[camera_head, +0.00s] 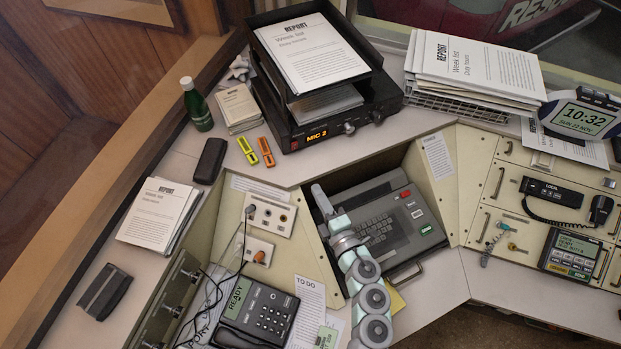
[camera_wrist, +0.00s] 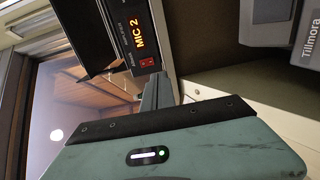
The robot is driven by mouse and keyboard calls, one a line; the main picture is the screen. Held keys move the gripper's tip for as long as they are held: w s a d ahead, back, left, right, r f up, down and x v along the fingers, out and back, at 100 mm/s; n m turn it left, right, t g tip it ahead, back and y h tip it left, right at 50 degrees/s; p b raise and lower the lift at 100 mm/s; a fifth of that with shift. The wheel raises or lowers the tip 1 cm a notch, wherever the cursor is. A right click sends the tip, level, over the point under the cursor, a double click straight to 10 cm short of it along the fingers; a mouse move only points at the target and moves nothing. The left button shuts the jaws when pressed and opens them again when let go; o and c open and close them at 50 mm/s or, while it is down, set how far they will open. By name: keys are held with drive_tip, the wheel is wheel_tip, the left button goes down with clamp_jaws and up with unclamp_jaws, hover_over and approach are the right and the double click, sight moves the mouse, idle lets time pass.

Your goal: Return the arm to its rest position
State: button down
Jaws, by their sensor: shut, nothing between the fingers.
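My arm reaches up from the lower middle of the head view, its pale jointed links passing in front of the left side of the grey keyboard unit (camera_head: 408,215). My gripper (camera_head: 318,190) is at the arm's upper end, near the panel edge left of the keyboard, below the MIC 2 unit. It is shut with nothing held. In the wrist view, the teal gripper body fills the lower part, and a dark finger (camera_wrist: 158,92) points up toward the MIC 2 unit (camera_wrist: 146,45).
The black MIC 2 unit (camera_head: 340,115) carries a paper tray (camera_head: 373,55). A green bottle (camera_head: 196,105) stands at the left. A desk phone (camera_head: 262,312) with cords is at the lower left of the arm. A radio handset (camera_head: 551,192) sits on the right panel.

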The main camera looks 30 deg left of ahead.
drive_tip(key=shift+v, duration=0.9)
drive_tip(key=shift+f, duration=0.15)
